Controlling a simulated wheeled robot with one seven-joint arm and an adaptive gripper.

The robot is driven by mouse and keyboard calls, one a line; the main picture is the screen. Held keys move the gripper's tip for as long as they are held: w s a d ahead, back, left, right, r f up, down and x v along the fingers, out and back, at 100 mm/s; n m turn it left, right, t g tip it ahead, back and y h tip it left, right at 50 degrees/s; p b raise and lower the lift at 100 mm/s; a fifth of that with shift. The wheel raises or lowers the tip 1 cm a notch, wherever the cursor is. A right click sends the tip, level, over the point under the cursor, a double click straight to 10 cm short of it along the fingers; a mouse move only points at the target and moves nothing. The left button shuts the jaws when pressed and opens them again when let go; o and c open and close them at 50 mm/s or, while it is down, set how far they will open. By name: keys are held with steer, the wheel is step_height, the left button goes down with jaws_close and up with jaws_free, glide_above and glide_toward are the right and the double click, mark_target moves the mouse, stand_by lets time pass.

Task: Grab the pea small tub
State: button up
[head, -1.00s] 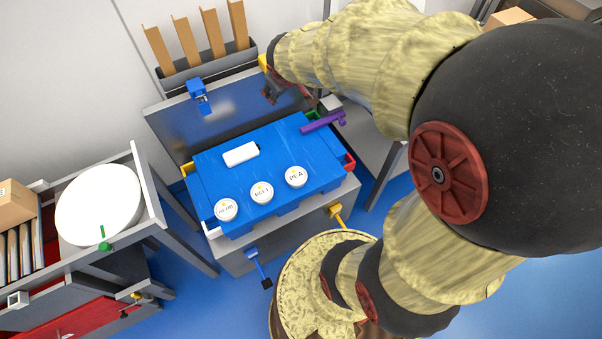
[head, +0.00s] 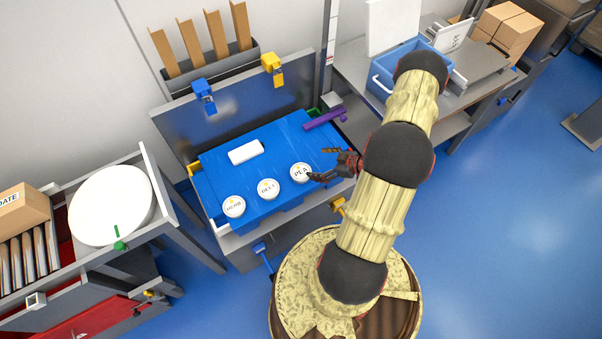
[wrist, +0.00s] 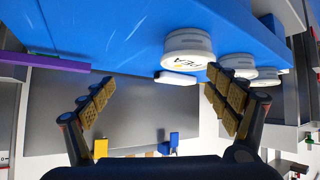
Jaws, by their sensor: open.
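The pea small tub (head: 301,172) is a round white tub with a lid lettered PEA, at the right end of a row of three on a blue surface (head: 285,140). In the wrist view the pea tub (wrist: 187,46) shows ahead of the right finger, and my gripper (wrist: 155,95) is open with nothing between its fingers. In the head view my gripper (head: 322,164) is just right of the pea tub, its fingers close to it; I cannot tell if they touch. The tub marked DELI (head: 268,188) and another lettered tub (head: 233,206) stand to its left.
A white block (head: 246,152) lies behind the tubs. A purple handled item (head: 324,118) is at the back right corner of the blue surface. A blue bin (head: 400,68) stands on the bench at right. A white round plate (head: 111,204) is at left.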

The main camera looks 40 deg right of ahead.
mark_target(303, 172)
steer(key=shift+s+a+f+t+y, duration=0.15)
steer(key=shift+s+a+f+y, duration=0.1)
steer(key=shift+s+a+f, duration=0.25)
steer(key=shift+s+a+f+t+y, duration=0.15)
steer(key=shift+s+a+f+y, duration=0.1)
steer(key=shift+s+a, duration=0.35)
steer(key=shift+w+a+f, duration=0.1)
steer(key=shift+a+f, duration=0.05)
steer(key=shift+a, duration=0.25)
steer(key=x, duration=0.2)
steer(key=b+x, duration=0.1)
steer(key=x, duration=0.1)
steer(key=b+x, duration=0.1)
steer(key=x, duration=0.1)
steer(key=shift+w+a, duration=0.3)
steer(key=shift+a, duration=0.2)
steer(key=shift+w+f, duration=0.15)
steer(key=shift+w, duration=0.15)
steer(key=c, duration=0.4)
steer(key=c, duration=1)
